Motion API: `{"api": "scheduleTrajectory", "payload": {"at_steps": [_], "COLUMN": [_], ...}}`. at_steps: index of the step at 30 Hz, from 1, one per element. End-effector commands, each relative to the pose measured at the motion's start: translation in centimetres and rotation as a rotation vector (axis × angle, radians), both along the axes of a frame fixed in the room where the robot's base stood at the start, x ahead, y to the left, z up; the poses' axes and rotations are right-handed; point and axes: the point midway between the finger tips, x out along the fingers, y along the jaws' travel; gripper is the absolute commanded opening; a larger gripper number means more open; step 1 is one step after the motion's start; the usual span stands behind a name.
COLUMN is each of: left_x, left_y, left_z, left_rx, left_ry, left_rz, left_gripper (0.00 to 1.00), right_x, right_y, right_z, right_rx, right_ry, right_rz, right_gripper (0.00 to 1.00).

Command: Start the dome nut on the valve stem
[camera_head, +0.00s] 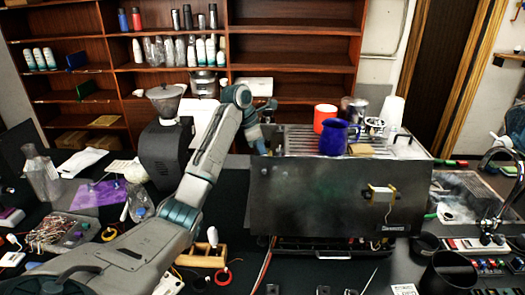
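The brewer (300,195) is a wide metal machine in the middle of the table, with a dark scuffed front panel. My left arm comes in from the lower left, and its wrist bends down beside the brewer's back left corner. My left gripper (258,142) is small and partly hidden there, so I cannot tell whether its fingers are open or shut or hold anything. I cannot make out the dome nut or the valve stem. My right gripper is not in view.
A red cup (325,112), a blue pitcher (334,138) and white cups (392,112) stand on the brewer. A dark grinder (163,155) stands left of my arm. A wooden holder (205,258) sits in front. Dark cylinders (447,272) and a tap (490,200) are at right.

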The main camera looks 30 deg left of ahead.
Motion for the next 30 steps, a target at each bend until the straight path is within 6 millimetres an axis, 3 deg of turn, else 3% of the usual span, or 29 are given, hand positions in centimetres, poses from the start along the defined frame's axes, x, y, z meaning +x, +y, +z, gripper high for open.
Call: {"api": "scheduleTrajectory", "payload": {"at_steps": [6,14,15,18,23,26,30], "left_x": [0.17,0.17,0.17,0.18,0.20,0.21,0.20], "left_y": [0.14,0.15,0.15,0.16,0.16,0.17,0.14], "left_z": [-0.27,-0.35,-0.35,-0.31,-0.23,-0.20,-0.20], "left_rx": [-0.002,-0.002,-0.002,-0.002,-0.001,-0.002,-0.002], "left_ry": [0.002,0.001,0.001,-0.001,-0.002,-0.003,-0.002], "left_rz": [-0.210,-0.242,-0.241,-0.241,-0.240,-0.240,-0.240], "left_gripper": [0.00,0.00,0.17,0.37,0.39,0.54,0.56], "right_x": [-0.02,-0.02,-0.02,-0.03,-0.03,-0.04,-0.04], "right_y": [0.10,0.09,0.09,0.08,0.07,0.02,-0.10], "right_z": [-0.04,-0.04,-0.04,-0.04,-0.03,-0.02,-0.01], "right_rx": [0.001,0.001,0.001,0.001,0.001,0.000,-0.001], "right_ry": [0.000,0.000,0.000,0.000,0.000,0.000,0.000], "right_rz": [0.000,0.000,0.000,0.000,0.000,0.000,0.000], "right_gripper": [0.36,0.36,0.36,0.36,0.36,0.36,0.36]}}
